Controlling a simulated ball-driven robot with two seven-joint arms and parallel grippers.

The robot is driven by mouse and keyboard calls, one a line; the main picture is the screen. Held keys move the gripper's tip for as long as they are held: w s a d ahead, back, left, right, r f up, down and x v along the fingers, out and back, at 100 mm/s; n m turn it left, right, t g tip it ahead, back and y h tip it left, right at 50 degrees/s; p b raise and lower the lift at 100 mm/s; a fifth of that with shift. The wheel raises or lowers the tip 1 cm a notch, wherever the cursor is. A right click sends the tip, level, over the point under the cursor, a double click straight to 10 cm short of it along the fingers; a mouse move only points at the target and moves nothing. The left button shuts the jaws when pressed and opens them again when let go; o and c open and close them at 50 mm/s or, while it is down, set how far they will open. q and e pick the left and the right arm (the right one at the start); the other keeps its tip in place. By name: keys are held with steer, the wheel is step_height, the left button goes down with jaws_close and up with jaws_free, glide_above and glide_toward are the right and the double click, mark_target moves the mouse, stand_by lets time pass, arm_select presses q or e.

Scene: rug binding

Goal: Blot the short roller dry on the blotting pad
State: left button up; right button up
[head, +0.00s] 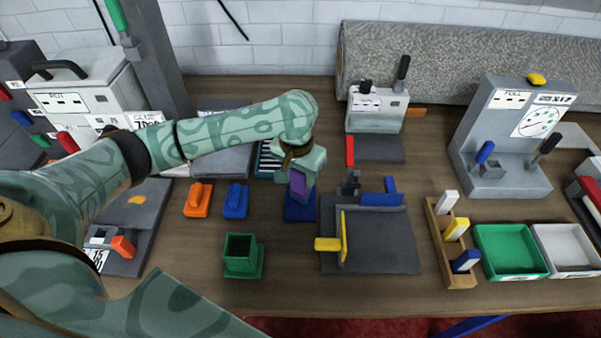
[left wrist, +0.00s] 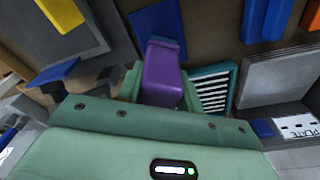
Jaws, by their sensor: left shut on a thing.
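My left gripper (head: 300,175) is shut on a purple block-shaped piece (head: 298,186), which also shows between the fingers in the left wrist view (left wrist: 163,75). I cannot tell whether this is the short roller, as no roller surface shows. It hangs over or against a flat blue pad (head: 300,209), perhaps the blotting pad, which also shows in the left wrist view (left wrist: 156,22). Whether they touch is unclear. A teal-framed striped piece (head: 267,161) lies just behind and left of the gripper. My right gripper is not in view.
Orange (head: 198,201) and blue (head: 236,202) handled blocks and a green square cup (head: 242,254) stand to the left. A grey plate fixture (head: 375,245) with a yellow bar is on the right. Beyond it are a wooden rack (head: 440,245) and a green tray (head: 508,250).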

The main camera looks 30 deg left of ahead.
arm_select(q)
steer(key=shift+f, duration=0.45)
stand_by(0.6)
steer(key=shift+s+f+p, duration=0.1)
steer(key=shift+f+p, duration=0.1)
steer(key=shift+p, duration=0.65)
stand_by(2.2)
steer(key=shift+r, duration=0.1)
step_height(320, 180, up, 2)
steer(key=p, duration=0.3)
steer(key=shift+r, duration=0.2)
step_height(320, 180, up, 5)
steer(key=p, duration=0.8)
steer(key=shift+f, duration=0.1)
steer(key=shift+f, duration=0.1)
